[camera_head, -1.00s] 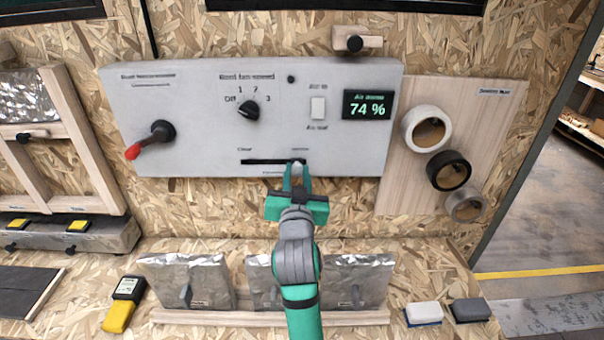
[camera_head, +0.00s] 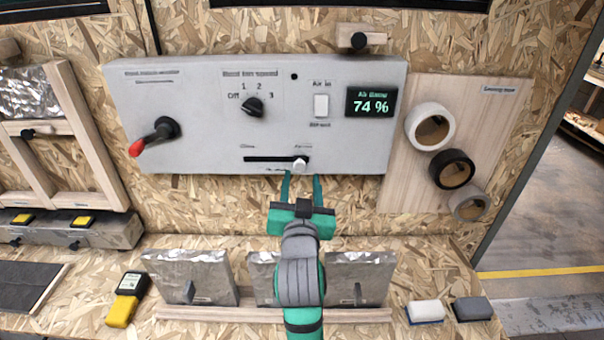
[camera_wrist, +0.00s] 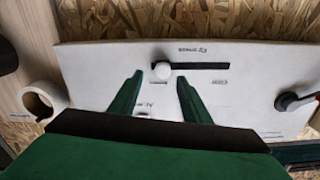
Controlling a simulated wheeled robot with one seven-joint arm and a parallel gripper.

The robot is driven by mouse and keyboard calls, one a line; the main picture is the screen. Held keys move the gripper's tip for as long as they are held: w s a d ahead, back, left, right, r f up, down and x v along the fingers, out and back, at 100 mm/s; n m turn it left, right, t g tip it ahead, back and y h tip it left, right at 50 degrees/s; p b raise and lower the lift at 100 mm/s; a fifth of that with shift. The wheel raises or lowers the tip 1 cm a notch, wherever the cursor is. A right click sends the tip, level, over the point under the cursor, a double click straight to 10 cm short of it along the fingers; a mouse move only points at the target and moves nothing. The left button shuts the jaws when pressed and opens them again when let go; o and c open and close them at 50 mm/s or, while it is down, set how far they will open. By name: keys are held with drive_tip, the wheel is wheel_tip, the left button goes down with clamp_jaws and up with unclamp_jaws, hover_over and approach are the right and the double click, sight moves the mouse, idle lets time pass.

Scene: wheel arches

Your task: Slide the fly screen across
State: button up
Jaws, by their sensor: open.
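The grey control panel (camera_head: 215,120) on the chipboard wall has a dark horizontal slot (camera_head: 262,159) with a white slider knob (camera_head: 299,163) at its right end. The small labels by the slot are too blurred to read surely. My gripper (camera_head: 303,182) is open and empty just below the knob, its two green fingers apart. In the wrist view the knob (camera_wrist: 162,71) shows beyond and between the fingertips of my gripper (camera_wrist: 158,85), apart from both. I see no mesh or screen that is clearly the fly screen.
The panel also carries a red-tipped lever (camera_head: 155,137), a rotary dial (camera_head: 252,107), a white rocker switch (camera_head: 321,105) and a display (camera_head: 370,101) reading 74 %. Tape rolls (camera_head: 452,169) hang at right. Foil-faced pads (camera_head: 190,275) stand on the bench below.

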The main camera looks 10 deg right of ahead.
drive_tip(key=s, duration=0.6)
drive_tip(key=shift+a, duration=0.45)
drive_tip(key=shift+s+d, duration=0.1)
drive_tip(key=shift+d, duration=0.05)
